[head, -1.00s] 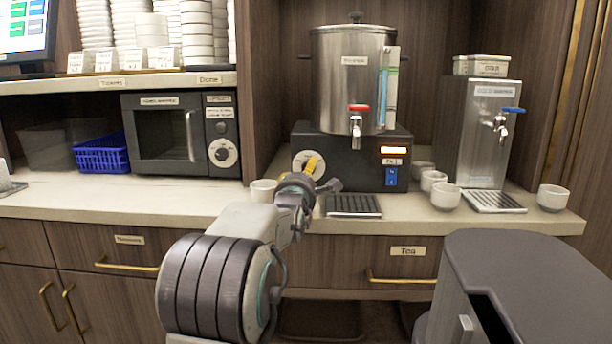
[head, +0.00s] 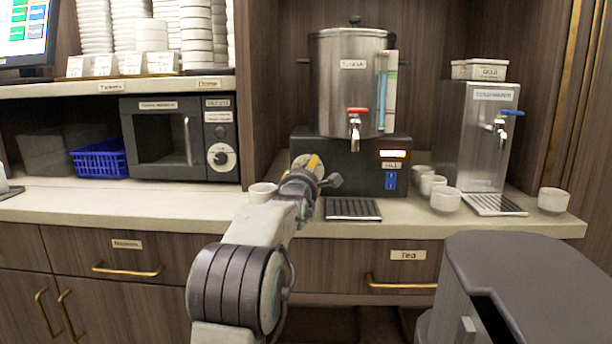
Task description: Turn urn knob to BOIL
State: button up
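The urn (head: 350,85) is a steel cylinder with a red-handled tap, standing on a black base (head: 365,160) with a lit orange display and a blue switch. Its knob (head: 313,162), a pale dial with a yellow pointer, is on the left of the base front. The arm partly covers the dial's lower part, and I cannot read its markings. My gripper (head: 318,182) is just in front of the knob's lower edge. Whether it touches the knob, and whether its fingers are open or shut, I cannot tell.
A white cup (head: 262,192) stands left of my gripper. A drip tray (head: 352,208) lies in front of the urn. Several cups and a steel dispenser (head: 480,130) stand to the right. A microwave (head: 180,138) and a blue basket (head: 100,158) are to the left.

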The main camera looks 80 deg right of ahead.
jog(key=shift+c, duration=0.2)
grip_shut()
dwell(0.3)
jog(key=shift+m+b, duration=0.35)
jog(key=shift+m, duration=0.85)
jog(key=m, duration=0.4)
jog(key=shift+w+r+m+y, duration=0.15)
jog(key=shift+m+y, duration=0.15)
jog(key=shift+m, duration=0.1)
